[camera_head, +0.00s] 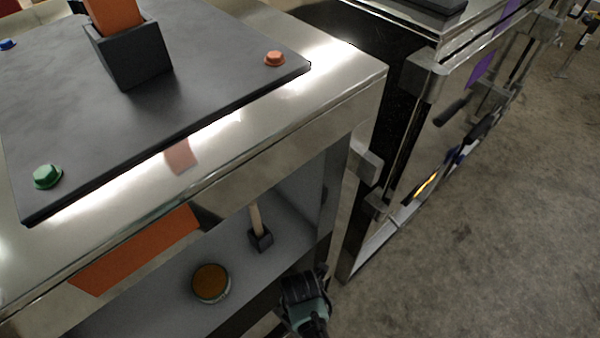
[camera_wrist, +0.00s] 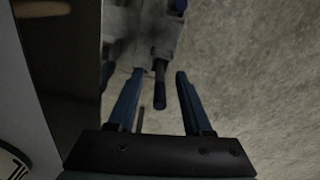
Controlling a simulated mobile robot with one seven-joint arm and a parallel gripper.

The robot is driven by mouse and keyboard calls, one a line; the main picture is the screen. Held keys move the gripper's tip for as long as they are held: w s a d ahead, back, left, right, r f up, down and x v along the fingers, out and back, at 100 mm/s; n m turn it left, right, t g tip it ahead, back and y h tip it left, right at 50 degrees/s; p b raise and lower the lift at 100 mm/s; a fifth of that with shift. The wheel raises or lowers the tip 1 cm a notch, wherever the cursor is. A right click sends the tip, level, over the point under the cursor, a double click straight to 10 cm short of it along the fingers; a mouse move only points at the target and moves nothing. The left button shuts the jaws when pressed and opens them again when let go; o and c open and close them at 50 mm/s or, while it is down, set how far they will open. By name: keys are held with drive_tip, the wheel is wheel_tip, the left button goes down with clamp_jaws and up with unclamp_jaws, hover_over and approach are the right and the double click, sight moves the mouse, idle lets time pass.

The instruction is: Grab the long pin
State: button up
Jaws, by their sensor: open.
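My gripper (camera_wrist: 159,74) is open, with its two blue-grey fingers apart in the wrist view. A dark rod (camera_wrist: 160,92) with a rounded end shows between the fingers; it looks like a pin or handle, and I cannot tell its depth or whether it touches them. It joins a grey fitting (camera_wrist: 155,35) above. In the head view my gripper (camera_head: 305,292) is a dark shape at the lower middle, beside the shelf opening; its fingers are not clear there. A black cylindrical handle (camera_head: 452,111) sticks out from the right-hand trailer. I cannot be sure which is the long pin.
The metal trailer (camera_head: 360,95) has a dark top plate with an orange block (camera_head: 113,14) in a black holder. Its lower shelf holds a round tin (camera_head: 211,283) and a wooden-handled tool (camera_head: 260,238). Bare concrete floor (camera_head: 510,240) lies open on the right.

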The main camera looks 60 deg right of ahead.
drive_tip(key=shift+f, duration=0.9)
drive_tip(key=shift+c, duration=0.2)
clamp_jaws()
